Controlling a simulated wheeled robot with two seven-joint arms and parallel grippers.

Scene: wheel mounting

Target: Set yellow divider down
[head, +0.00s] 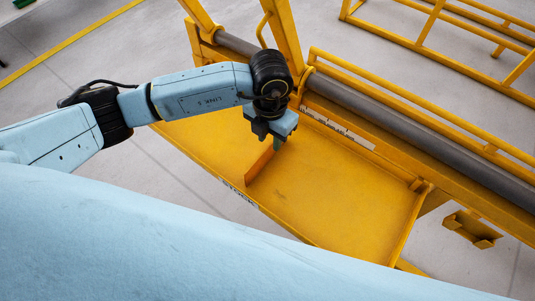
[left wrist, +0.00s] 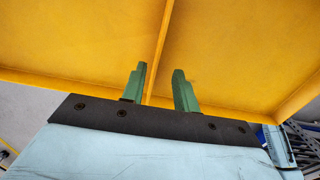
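The yellow divider (head: 260,164) stands upright across the yellow tray (head: 340,210), its lower edge apparently on the tray floor. In the left wrist view the divider (left wrist: 158,48) shows as a thin strip running up between the fingertips. My left gripper (head: 277,143) is over the divider's far part and hides some of it. In the left wrist view, its two green fingers (left wrist: 160,75) are apart, one on each side of the divider, with a gap visible around the strip. My right gripper is not in view.
A grey roller (head: 420,140) and yellow rails run along the tray's far side. A yellow frame (head: 460,50) stands at the back right. A small yellow bracket (head: 470,229) is right of the tray. The tray floor right of the divider is bare.

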